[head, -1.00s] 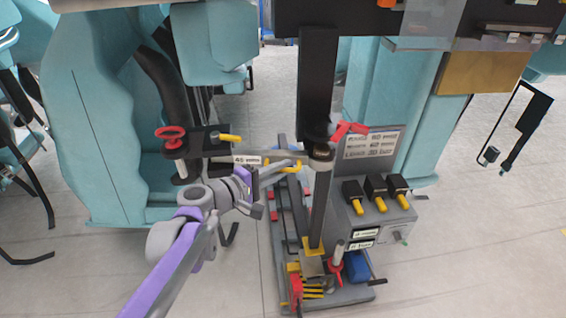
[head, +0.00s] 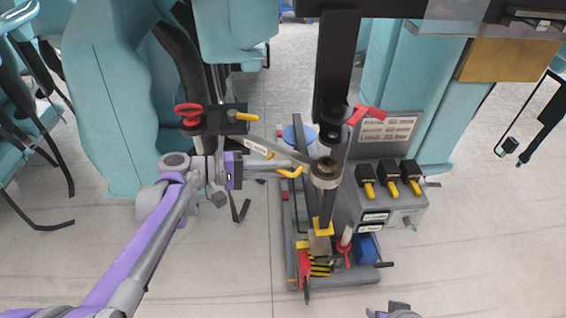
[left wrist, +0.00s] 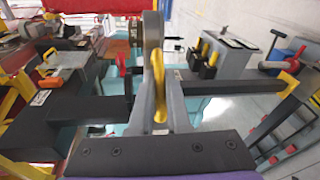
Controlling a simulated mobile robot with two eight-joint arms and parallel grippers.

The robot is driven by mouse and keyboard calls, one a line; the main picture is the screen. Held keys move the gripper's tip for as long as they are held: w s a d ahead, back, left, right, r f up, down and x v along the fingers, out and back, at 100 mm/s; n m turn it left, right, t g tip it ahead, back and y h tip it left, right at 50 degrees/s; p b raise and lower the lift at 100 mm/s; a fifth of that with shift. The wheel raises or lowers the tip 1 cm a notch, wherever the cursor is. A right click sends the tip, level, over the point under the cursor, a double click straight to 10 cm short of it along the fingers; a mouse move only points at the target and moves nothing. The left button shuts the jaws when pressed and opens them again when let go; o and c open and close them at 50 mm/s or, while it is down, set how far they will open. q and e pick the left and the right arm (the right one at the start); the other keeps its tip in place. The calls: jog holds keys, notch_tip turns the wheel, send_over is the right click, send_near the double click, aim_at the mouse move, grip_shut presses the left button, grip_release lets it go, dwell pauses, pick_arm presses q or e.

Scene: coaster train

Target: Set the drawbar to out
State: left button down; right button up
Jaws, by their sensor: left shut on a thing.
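A grey bar with a white label (head: 258,149), which seems to be the drawbar, runs slantwise from near the black block on the left to the round pivot on the dark post. A yellow hooked handle (head: 293,172) sits beneath it. My left gripper (head: 300,164) reaches in from the left and is shut on the yellow handle. In the left wrist view the yellow handle (left wrist: 158,88) stands between the grey fingers. A grey part at the bottom edge of the head view looks like my right gripper (head: 390,311); its jaws are unclear.
A grey box with black-and-yellow switches (head: 388,180) and a sign panel (head: 388,130) stand right. Teal car ends flank the post. Floor is clear at lower left and right.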

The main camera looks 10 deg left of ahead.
pick_arm(q)
jog(key=shift+s+a+m+g, duration=0.3)
jog(key=shift+s+g, duration=0.05)
jog(key=shift+g, duration=0.05)
dwell(0.4)
jog(key=c, duration=0.9)
grip_release()
jog(key=v, duration=1.1)
jog(key=shift+f, duration=0.1)
